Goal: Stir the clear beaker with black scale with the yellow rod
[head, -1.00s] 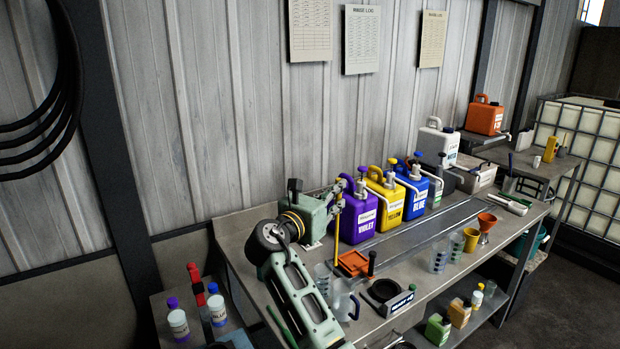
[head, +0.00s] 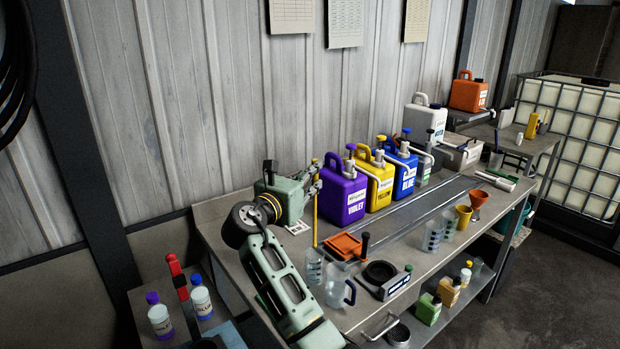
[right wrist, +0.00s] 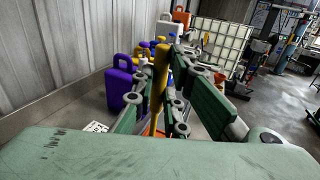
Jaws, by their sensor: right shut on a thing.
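My right gripper (head: 314,179) is shut on the yellow rod (head: 315,208), which hangs upright. In the right wrist view the rod (right wrist: 160,80) stands between the fingers (right wrist: 160,94). The rod's lower end shows at the rim of a clear beaker (head: 314,268) near the table's front left; I cannot tell whether it is inside. Other clear beakers (head: 432,236) (head: 450,224) with dark marks stand further right. The scale colour on the left beaker is too small to be sure of. My left gripper is not in view.
A clear jug with a blue handle (head: 337,290) stands close right of the left beaker. Violet (head: 343,196), yellow (head: 376,186) and blue (head: 403,176) canisters line the back.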

